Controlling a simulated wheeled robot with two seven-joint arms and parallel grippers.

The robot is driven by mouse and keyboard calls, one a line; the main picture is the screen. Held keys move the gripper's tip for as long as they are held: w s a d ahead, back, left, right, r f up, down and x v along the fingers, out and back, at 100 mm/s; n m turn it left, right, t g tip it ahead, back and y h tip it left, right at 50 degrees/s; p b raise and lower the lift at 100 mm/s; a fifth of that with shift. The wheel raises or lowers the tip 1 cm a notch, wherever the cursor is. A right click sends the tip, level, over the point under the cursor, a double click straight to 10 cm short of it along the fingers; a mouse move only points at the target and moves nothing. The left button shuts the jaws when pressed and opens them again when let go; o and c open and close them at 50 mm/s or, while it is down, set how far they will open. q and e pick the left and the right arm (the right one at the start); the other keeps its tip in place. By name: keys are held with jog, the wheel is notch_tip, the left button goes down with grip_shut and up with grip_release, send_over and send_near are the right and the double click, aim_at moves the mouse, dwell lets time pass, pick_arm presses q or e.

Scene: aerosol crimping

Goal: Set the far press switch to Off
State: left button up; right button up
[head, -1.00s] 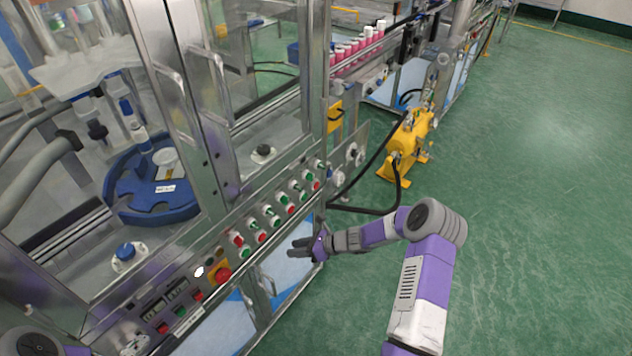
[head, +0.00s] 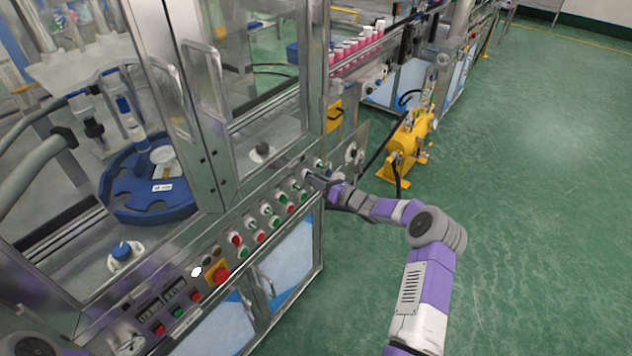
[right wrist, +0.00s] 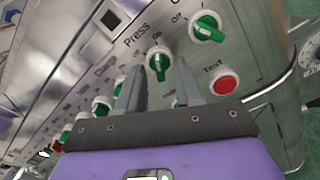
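In the right wrist view, a round white-rimmed switch with a green handle (right wrist: 158,62) sits beside the printed word "Press". Its handle points roughly up and down in that view. My right gripper (right wrist: 160,70) is open, with its two grey fingertips on either side of this switch. I cannot tell whether either finger touches the handle. In the head view, my right gripper (head: 319,182) is at the far end of the slanted control panel (head: 222,244), and partly hides the controls there. My left gripper is out of view.
Another green switch (right wrist: 207,26), with "Off" printed near it, is close to the right fingers, as is a red "Test" button (right wrist: 223,85). A yellow machine (head: 407,145) stands on the floor beyond the arm. Open green floor (head: 530,220) lies to the right.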

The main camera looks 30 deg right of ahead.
jog(key=shift+w, duration=0.2)
jog(key=shift+a, duration=0.1)
grip_shut()
jog(key=shift+n, duration=0.4)
jog(key=shift+n+b, duration=3.45)
jog(key=shift+n, duration=2.15)
